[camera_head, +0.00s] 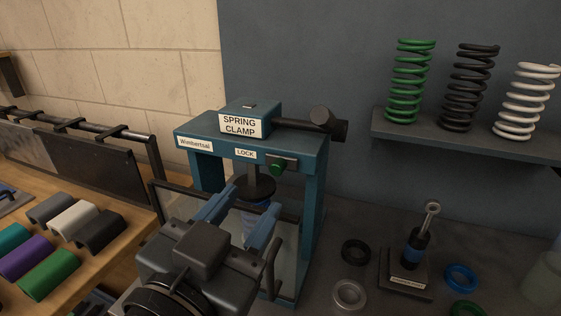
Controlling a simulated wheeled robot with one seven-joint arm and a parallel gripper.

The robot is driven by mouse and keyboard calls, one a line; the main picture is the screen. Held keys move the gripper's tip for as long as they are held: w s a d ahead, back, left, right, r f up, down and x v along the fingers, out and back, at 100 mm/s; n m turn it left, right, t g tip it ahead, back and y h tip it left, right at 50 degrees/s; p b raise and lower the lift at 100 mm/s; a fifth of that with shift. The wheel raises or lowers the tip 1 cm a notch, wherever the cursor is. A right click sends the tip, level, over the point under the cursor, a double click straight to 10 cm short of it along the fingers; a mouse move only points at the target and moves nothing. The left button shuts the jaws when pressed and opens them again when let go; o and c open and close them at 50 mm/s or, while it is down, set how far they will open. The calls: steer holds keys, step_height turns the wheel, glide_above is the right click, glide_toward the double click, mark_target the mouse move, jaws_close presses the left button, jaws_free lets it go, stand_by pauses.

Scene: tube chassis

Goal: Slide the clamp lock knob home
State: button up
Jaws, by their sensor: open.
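The spring clamp (312,196) is a blue-teal frame standing on the dark bench, with a "SPRING CLAMP" label on top. The lock knob (275,169) is a small green knob on a plate at the front of the top beam, right of the "LOCK" label (245,153). My gripper (238,212) is in front of the clamp, below and left of the knob. Its two blue fingers are apart, with nothing seen gripped between them. It looks apart from the knob. Behind the fingers, a dark press plate (255,186) sits over a blue spring (256,207), partly hidden.
A black handle (322,121) sticks out right from the clamp's top. Green, black and white springs stand on a shelf (470,138) at right. A shock absorber (415,250) stands among rings on the bench. A wooden table (75,270) with coloured pieces is at left.

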mark_target(275, 171)
steer(key=p+x, duration=0.2)
steer(key=x, duration=0.5)
steer(key=shift+w+d, duration=0.15)
steer(key=shift+w, duration=0.2)
jaws_close()
stand_by(0.4)
